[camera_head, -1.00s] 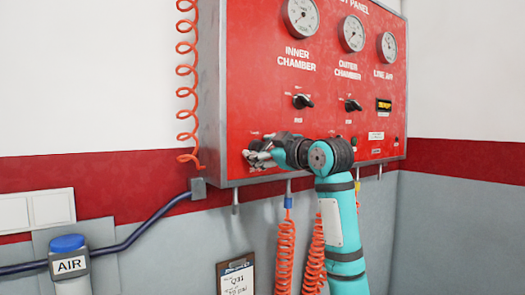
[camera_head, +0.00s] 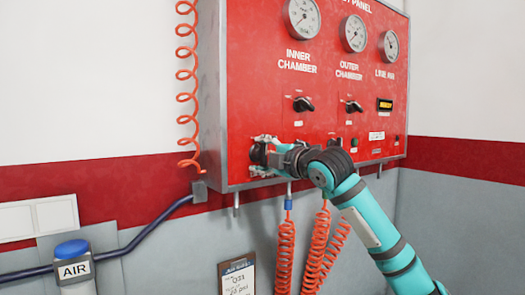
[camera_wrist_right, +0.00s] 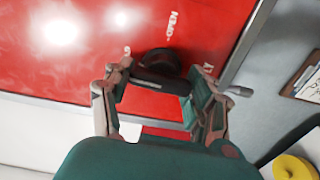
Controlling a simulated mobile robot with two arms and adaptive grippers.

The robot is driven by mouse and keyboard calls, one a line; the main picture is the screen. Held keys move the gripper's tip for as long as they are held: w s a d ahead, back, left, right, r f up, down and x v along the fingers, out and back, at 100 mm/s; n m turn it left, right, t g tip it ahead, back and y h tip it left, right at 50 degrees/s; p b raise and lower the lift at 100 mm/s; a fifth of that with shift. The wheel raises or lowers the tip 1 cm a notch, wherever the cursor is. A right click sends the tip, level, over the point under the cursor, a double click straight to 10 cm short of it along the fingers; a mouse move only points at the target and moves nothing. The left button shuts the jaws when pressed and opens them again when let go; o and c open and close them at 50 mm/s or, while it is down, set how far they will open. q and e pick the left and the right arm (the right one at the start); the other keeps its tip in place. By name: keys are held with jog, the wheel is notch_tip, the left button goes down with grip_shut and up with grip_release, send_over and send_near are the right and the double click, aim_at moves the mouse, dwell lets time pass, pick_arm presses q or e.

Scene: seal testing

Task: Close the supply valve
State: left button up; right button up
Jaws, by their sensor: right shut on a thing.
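The red panel (camera_head: 235,60) hangs on the wall. A black knob (camera_head: 256,153) sits at its lower left; I take it for the supply valve, though its label is mostly hidden. My right gripper (camera_head: 268,153) is at this knob, its fingers around it. In the right wrist view the black knob (camera_wrist_right: 158,68) with its handle bar lies between the two fingers of my right gripper (camera_wrist_right: 162,88), which is shut on it. The exact handle angle is hard to tell. My left gripper is not in view.
Gauges (camera_head: 302,18) and two black selector knobs (camera_head: 303,104) are above on the panel. Coiled orange hoses (camera_head: 286,255) hang below it, close to my right arm. A clipboard (camera_head: 237,278) and a blue-capped AIR post (camera_head: 72,262) are lower left.

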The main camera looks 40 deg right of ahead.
aim_at(266, 156)
jog(key=shift+f+n, duration=0.2)
jog(key=shift+n, duration=0.3)
jog(key=o, duration=1.2)
jog(key=shift+r, duration=0.15)
jog(key=shift+s, duration=0.15)
jog(key=s, duration=0.4)
jog(key=shift+s+a, duration=0.1)
jog(key=shift+s, duration=0.1)
jog(key=shift+s+a, duration=0.4)
jog(key=shift+s, duration=0.4)
jog(key=shift+s+a, duration=0.15)
jog(key=shift+s, duration=1.3)
jog(key=shift+s+a, duration=0.1)
jog(key=shift+s, duration=1.35)
